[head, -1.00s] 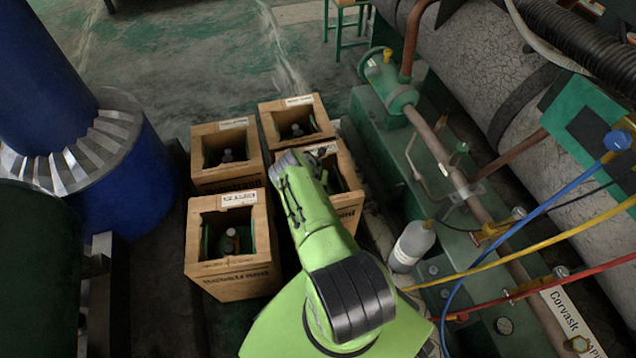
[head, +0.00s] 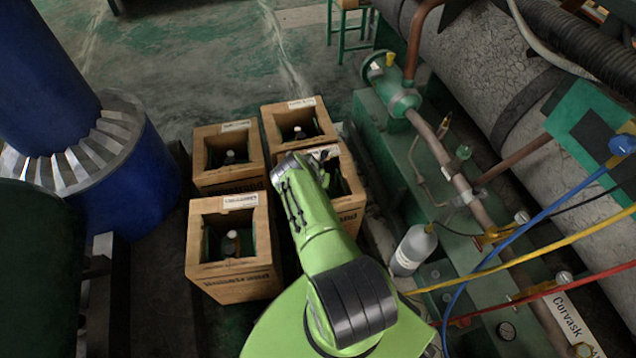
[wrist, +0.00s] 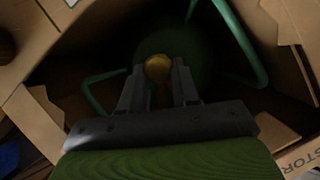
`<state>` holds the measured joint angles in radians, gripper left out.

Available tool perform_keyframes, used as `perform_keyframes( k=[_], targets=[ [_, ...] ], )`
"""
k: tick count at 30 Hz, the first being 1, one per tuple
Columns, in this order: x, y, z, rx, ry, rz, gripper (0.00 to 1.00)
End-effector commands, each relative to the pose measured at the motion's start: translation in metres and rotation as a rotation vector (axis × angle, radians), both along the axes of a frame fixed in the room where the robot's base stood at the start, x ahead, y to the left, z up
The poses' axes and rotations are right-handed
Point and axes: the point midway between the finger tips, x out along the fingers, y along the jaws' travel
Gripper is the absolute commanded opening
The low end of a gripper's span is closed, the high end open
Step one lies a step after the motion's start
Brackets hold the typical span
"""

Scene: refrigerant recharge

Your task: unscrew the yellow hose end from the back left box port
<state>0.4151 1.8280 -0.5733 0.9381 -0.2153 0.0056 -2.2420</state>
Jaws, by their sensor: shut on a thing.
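My gripper (wrist: 158,88) is shut on a round brass-coloured fitting (wrist: 158,67) inside an open carton, above a dark green cylinder (wrist: 185,45) with green handle bars. I cannot tell whether a hose joins this fitting. In the head view my gripper is hidden behind my green arm, which reaches over the front right box (head: 350,207). The back left box (head: 228,183) is open, with a dark bottle-like top inside. The yellow hose (head: 530,250) runs from the right edge to beside my arm, where its end is hidden.
The back right box (head: 271,117) and front left box (head: 228,277) stand close by, both open. A grey bottle (head: 412,250), a blue hose (head: 540,210) and a red hose (head: 560,290) lie right of my arm, by green machinery. Floor is clear behind the boxes.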

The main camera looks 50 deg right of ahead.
Motion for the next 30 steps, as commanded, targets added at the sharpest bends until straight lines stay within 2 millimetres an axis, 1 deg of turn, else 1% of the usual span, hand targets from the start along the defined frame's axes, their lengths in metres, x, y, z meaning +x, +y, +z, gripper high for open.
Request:
perform_keyframes(
  k=[2, 5, 6, 12, 30],
  targets=[
    [-0.001, -0.001, 0.001, -0.002, 0.000, 0.036, 0.01],
    [-0.004, -0.003, 0.001, -0.002, 0.003, 0.191, 0.01],
    [-0.001, -0.001, 0.001, 0.000, -0.001, 0.180, 0.01],
    [-0.001, -0.002, 0.003, -0.001, -0.001, 0.174, 0.01],
    [-0.001, -0.002, 0.038, -0.001, 0.000, 0.173, 0.01]
  ],
)
